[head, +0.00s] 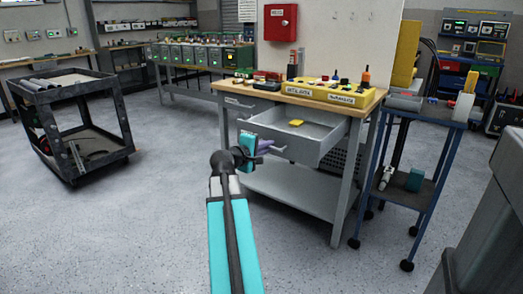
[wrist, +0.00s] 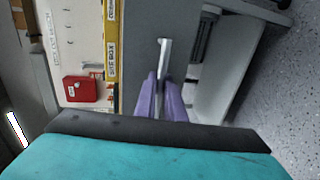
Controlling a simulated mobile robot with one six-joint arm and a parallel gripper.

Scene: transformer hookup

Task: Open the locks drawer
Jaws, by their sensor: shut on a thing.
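A grey drawer (head: 268,137) under the wooden-topped workbench is pulled out, with a small yellow item (head: 296,122) lying inside. I cannot read a label on the drawer, so I cannot confirm that it is the locks drawer. My gripper (head: 268,147) is at the drawer's front face. In the wrist view its purple fingers (wrist: 160,98) are shut on a pale bar handle (wrist: 164,58), which stands out from the grey drawer front (wrist: 138,50). The fingers hide part of the handle.
Another drawer (head: 240,104), to the left under the bench top, looks closed. A lower shelf (head: 295,188) spans beneath. A blue cart (head: 425,197) stands close on the right and a black cart (head: 75,120) on the left. The floor (head: 150,215) between is clear.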

